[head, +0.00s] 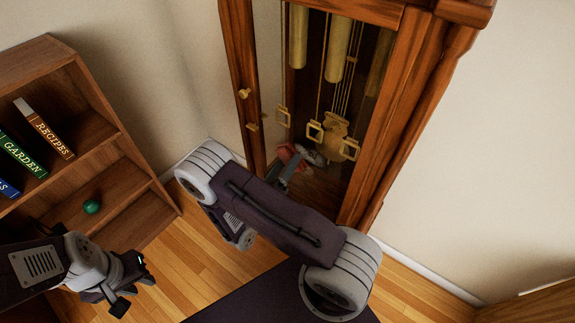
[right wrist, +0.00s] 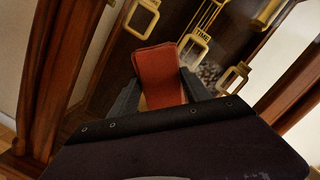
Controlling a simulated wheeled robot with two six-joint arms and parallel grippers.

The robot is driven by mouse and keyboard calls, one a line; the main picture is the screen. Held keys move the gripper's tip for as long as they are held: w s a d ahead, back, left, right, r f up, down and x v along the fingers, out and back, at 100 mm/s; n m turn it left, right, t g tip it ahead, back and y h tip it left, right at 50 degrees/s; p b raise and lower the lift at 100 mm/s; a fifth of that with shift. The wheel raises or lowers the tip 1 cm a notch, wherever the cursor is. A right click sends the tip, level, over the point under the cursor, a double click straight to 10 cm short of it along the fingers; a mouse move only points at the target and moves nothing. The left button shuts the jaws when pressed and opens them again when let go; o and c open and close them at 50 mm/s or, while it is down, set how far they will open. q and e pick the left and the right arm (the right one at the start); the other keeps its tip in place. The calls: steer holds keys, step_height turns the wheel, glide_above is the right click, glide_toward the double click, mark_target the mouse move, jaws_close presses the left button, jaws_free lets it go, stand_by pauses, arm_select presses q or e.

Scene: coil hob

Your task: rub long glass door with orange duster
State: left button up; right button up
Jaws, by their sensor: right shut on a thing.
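The long glass door (head: 241,58) belongs to a tall wooden clock, with a small brass knob on its left frame. Brass weights and a pendulum show through the pane. My right gripper (head: 291,168) is low in front of the door, shut on the orange duster (head: 289,154). In the right wrist view the duster (right wrist: 160,78) stands up between both fingers. I cannot tell whether it touches the glass. A pale grey patch (head: 309,154) shows beside the duster at the pane. My left gripper (head: 133,286) is open and empty at lower left.
A wooden bookshelf (head: 101,120) stands at left, with several books, including a brown one (head: 46,130), and a green ball (head: 92,207). My left gripper is close to its lower shelves. Wood floor (head: 185,265) is free between shelf and clock. Plain wall lies right of the clock.

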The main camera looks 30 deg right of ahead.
mark_target(281, 154)
steer(key=shift+w+a, duration=0.25)
steer(key=shift+w, duration=0.4)
steer(key=shift+w+a, duration=0.2)
steer(key=shift+w, duration=0.4)
step_height(281, 154, up, 2)
steer(key=shift+r+p, duration=0.1)
steer(key=shift+p, duration=1.1)
steer(key=shift+s, duration=0.4)
steer(key=shift+s+d, duration=0.15)
steer(key=shift+s, duration=0.2)
steer(key=shift+s+d+p, duration=0.25)
steer(key=shift+s+d, duration=0.1)
steer(key=shift+s, duration=0.2)
steer(key=shift+s+d+p, duration=0.25)
steer(key=shift+s+d, duration=0.05)
steer(key=shift+s, duration=0.25)
